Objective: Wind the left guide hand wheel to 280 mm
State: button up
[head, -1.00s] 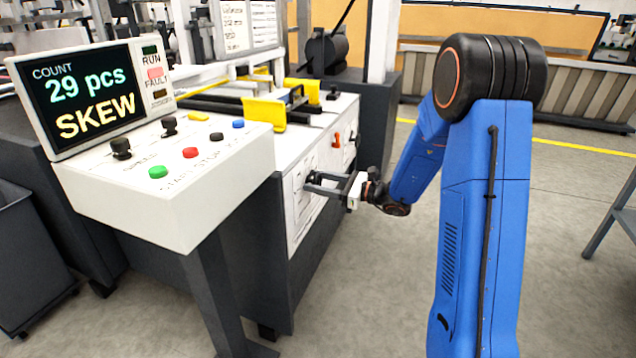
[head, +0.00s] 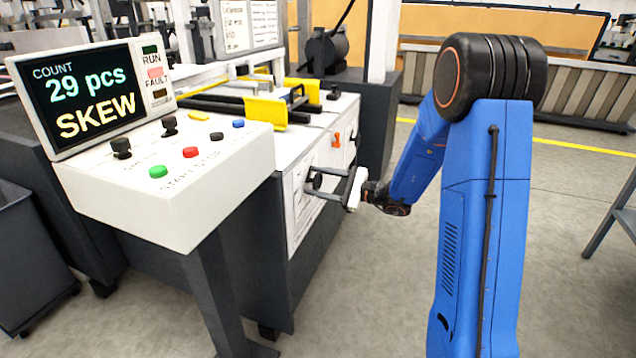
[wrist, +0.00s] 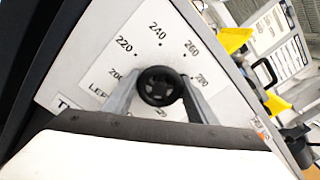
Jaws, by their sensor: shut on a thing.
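The left guide hand wheel (wrist: 161,86) is a small black spoked wheel on a white dial plate (wrist: 125,25) in the wrist view. The plate carries marks 200, 220, 240, 260 and 280 in an arc around it; 280 is at the right. I cannot make out a pointer on the wheel. My gripper (wrist: 158,90) is shut on the wheel, one grey finger on each side. In the head view my gripper (head: 320,183) reaches the machine's front panel from the right, and its fingers partly hide the wheel.
The control box display (head: 88,92) reads 29 pcs and SKEW, with a red-lit FAULT lamp (head: 155,73). Yellow guides (head: 265,113) lie on the machine top. The floor right of the machine is clear.

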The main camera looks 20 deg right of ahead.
dwell(0.3)
jog(key=o, duration=1.1)
jog(key=shift+c, duration=0.2)
jog(key=v, duration=1.7)
jog(key=shift+s+d, duration=0.15)
jog(key=shift+d, duration=0.05)
jog(key=shift+a, duration=0.1)
jog(key=s+a+r+n+g+h, duration=0.1)
jog(key=s+a+n+g+h, duration=0.1)
jog(key=s+a+n+g, duration=0.6)
jog(key=s+a+r+n+g+h, duration=0.1)
jog(key=s+a+n+h, duration=0.1)
jog(key=s+a, duration=0.7)
jog(key=s+d+r+n+t+h, duration=0.1)
jog(key=s+d+n+h, duration=0.3)
jog(key=s, duration=0.4)
jog(key=s+d+r+n+t+h, duration=0.1)
jog(key=s+d+n+t+h, duration=0.1)
jog(key=s+d+h, duration=0.4)
jog(key=shift+s+n+h, duration=0.3)
jog(key=shift+s+n, duration=0.6)
jog(key=shift+s, duration=0.05)
